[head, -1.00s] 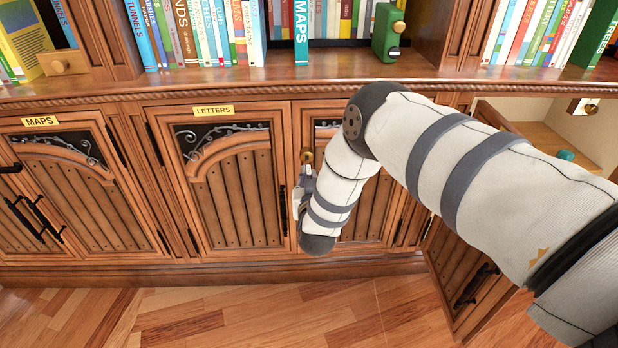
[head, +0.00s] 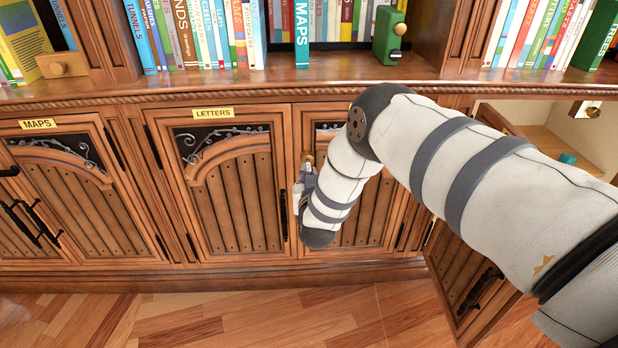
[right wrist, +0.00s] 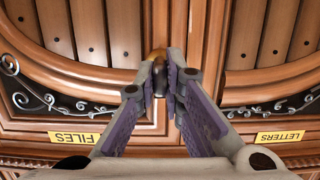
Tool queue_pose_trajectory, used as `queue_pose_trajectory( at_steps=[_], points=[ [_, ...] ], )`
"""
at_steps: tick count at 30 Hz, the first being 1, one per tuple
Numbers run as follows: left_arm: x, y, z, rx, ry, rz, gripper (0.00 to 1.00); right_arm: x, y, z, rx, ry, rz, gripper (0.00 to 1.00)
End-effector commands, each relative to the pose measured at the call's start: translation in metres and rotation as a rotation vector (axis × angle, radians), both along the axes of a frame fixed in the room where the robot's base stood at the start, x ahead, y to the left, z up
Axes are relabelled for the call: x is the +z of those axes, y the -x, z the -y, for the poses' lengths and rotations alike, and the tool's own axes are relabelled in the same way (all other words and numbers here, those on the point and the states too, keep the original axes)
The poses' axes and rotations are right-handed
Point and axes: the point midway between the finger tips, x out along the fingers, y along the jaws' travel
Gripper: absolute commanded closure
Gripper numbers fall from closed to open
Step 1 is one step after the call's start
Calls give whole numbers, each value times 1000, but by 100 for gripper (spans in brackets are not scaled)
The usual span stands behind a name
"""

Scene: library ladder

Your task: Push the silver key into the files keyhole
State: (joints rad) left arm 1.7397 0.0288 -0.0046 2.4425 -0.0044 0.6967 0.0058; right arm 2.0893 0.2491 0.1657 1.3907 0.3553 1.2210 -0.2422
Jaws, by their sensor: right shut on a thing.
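My right gripper (right wrist: 161,72) is at the edge of the files door, close to the brass lock fitting (right wrist: 155,56). It is shut on a small dark grey piece (right wrist: 160,80), which I take to be the silver key; the fingers hide most of it. In the head view my right gripper (head: 303,186) shows small beside my forearm, just below the brass fitting (head: 307,158). The keyhole is hidden, and I cannot tell how far the key is in. The files label (right wrist: 74,138) shows in the wrist view. My left gripper is not in view.
The letters door (head: 235,185) is closed, left of my right arm. A door (head: 465,275) stands open at the right, before an open compartment (head: 550,140). A green box with a brass knob (head: 389,35) stands on the shelf (head: 345,69) among books.

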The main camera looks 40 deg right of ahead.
Motion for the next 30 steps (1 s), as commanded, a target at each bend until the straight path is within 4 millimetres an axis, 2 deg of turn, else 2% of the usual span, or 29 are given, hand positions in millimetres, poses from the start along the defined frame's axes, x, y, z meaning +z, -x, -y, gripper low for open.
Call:
queue_pose_trajectory(
  at_steps=[14,15,17,18,26,30],
  points=[
    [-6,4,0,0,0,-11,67,0,-10,6,0,1,1,100],
    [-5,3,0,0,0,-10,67,0,-10,6,0,1,1,84],
    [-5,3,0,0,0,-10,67,1,-10,6,0,1,1,70],
    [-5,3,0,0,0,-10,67,1,-10,6,0,1,1,67],
    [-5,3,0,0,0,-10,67,0,-9,5,0,0,0,67],
    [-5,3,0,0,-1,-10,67,3,5,-4,1,-1,-3,67]
  ],
)
